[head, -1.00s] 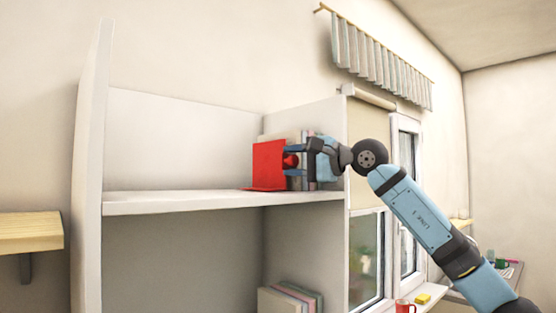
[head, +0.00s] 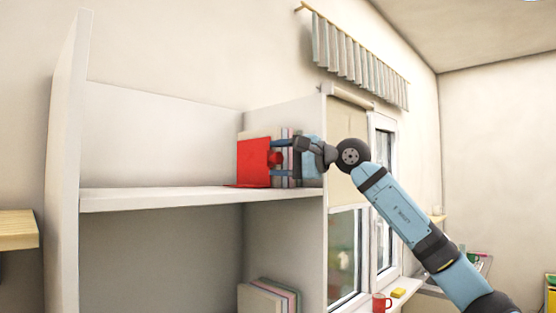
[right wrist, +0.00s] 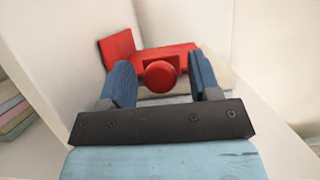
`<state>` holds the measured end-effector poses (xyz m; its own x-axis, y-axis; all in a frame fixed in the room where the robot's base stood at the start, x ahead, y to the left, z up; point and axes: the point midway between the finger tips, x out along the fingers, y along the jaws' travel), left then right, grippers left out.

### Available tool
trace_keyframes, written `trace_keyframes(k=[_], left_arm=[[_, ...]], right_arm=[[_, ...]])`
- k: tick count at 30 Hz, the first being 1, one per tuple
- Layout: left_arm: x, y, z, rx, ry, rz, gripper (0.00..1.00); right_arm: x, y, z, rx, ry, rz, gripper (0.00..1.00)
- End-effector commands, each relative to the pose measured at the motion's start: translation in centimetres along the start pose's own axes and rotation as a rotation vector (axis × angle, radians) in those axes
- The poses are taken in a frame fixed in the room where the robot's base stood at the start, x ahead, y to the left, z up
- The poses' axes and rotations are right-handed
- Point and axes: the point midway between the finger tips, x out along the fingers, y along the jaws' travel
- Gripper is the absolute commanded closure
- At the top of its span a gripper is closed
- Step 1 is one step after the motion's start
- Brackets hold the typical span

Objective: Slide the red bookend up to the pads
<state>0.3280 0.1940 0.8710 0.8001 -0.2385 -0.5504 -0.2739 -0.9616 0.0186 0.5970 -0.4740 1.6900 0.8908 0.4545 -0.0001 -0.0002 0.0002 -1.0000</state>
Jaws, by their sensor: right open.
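The red bookend (head: 252,161) stands upright on the upper shelf, left of and partly in front of the upright pads (head: 287,148). It also shows in the right wrist view (right wrist: 118,48), with its round red knob (right wrist: 160,75) facing the camera. My right gripper (head: 274,158) is open, its blue fingers on either side of the knob; in the right wrist view (right wrist: 163,78) gaps show between fingers and knob. The gripper covers part of the pads. I cannot tell whether the bookend touches them. My left gripper is not in view.
The upper shelf (head: 150,198) is bare left of the bookend. The shelf's right side wall (head: 305,113) stands close to the pads and my gripper. Several more upright slabs (head: 265,297) stand on the shelf below. A red mug (head: 381,303) stands at the lower right.

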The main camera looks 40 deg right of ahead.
Motion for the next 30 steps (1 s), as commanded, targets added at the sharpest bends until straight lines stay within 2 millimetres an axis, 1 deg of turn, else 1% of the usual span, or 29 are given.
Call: trace_keyframes(k=[5, 12, 15, 18, 21, 24, 30], left_arm=[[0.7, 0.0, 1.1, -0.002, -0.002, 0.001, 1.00], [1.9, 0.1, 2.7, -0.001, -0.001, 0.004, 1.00], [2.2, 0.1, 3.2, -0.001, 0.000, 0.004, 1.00], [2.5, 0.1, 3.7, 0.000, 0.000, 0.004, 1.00], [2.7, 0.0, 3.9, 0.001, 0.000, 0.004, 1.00], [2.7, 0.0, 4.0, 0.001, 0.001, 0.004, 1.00], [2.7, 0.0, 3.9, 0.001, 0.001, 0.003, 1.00]], right_arm=[[-2.7, 0.4, -0.1, -0.002, 0.003, 0.001, 0.43], [-8.3, 0.5, -0.1, -0.003, 0.005, 0.001, 0.43], [-10.3, 0.5, -0.1, -0.001, 0.004, 0.001, 0.43], [-11.8, 0.4, -0.1, -0.001, 0.003, 0.001, 0.43], [-12.9, 0.3, -0.1, -0.001, 0.002, 0.001, 0.43], [-13.3, 0.2, -0.1, -0.001, 0.001, 0.001, 0.43], [-13.5, 0.0, -0.1, -0.001, 0.001, 0.000, 0.43]])
